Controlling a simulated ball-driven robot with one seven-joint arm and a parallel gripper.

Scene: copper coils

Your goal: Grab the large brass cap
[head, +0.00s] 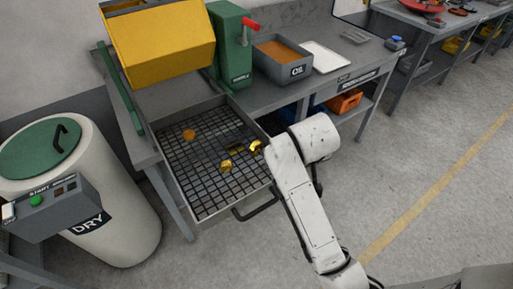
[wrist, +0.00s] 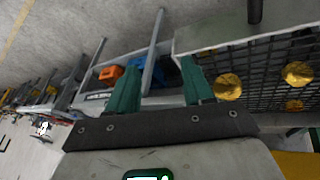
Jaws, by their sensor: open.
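Three brass pieces show over the black grid of an open grey tray. In the head view one (head: 189,135) is at the upper left of the grid, one (head: 225,166) nearer the middle, and one (head: 255,147) at the right edge beside my arm. The wrist view shows a rounded piece (wrist: 228,86) just right of my right finger, another (wrist: 298,73) further right and a smaller-looking one (wrist: 294,105) below it. I cannot tell for sure which is the large cap. My gripper (wrist: 160,88) is open, with nothing between its green fingers.
The grey tray (head: 202,213) sticks out from the bench and has raised walls and a front handle. A yellow box (head: 160,48), a green press (head: 232,45) and an oil tub (head: 290,72) stand behind it. A DRY drum (head: 125,235) is at left; floor at right is clear.

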